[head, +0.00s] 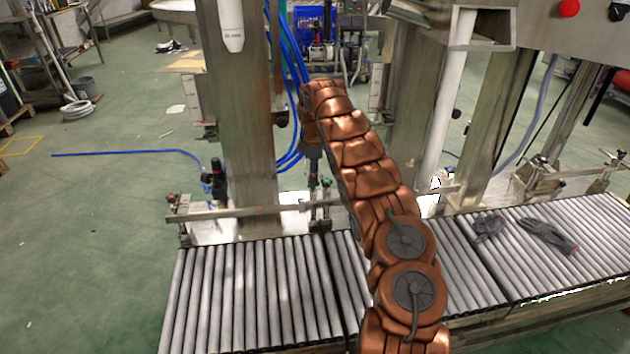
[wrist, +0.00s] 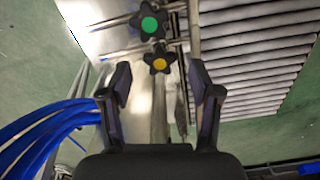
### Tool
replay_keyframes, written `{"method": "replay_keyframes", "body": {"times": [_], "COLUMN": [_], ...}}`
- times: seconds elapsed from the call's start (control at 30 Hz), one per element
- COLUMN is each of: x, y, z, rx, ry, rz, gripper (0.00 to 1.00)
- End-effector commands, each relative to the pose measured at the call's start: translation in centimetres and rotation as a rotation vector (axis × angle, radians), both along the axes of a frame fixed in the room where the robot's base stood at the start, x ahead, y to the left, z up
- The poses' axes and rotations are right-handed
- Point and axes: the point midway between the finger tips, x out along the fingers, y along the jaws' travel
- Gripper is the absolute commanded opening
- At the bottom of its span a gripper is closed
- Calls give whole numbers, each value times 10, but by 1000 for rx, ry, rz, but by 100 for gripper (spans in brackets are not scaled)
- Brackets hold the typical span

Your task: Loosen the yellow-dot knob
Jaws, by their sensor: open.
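In the wrist view, the yellow-dot knob (wrist: 160,63) is a dark star-shaped knob with a yellow centre. It lies ahead of my gripper (wrist: 163,85), between the lines of its two fingers. The fingers are open and apart from the knob, with nothing between them. A second dark star knob with a green dot (wrist: 149,25) sits just above it in the picture. In the head view, my gripper (head: 316,172) points down near the rail clamp behind the rollers. The yellow-dot knob cannot be made out there.
A roller conveyor (head: 250,290) runs along the front, with grey gloves (head: 548,235) on its right part. A steel post (head: 240,120) stands left of my arm. Blue hoses hang behind the post and show at the left of the wrist view (wrist: 45,130).

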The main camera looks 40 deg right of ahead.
Motion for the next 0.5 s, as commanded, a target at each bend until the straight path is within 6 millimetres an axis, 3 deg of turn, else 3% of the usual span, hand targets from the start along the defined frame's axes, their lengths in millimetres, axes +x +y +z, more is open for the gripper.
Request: {"method": "replay_keyframes", "body": {"times": [0.2, 0.47, 0.5], "x": [-2, -1, -1], "y": [-2, -2, -2], "z": [-22, -22, -22], "rx": [0, 0, 0], "ry": [2, 0, 0], "rz": [-3, -3, -3], "gripper": [62, 62, 58]}}
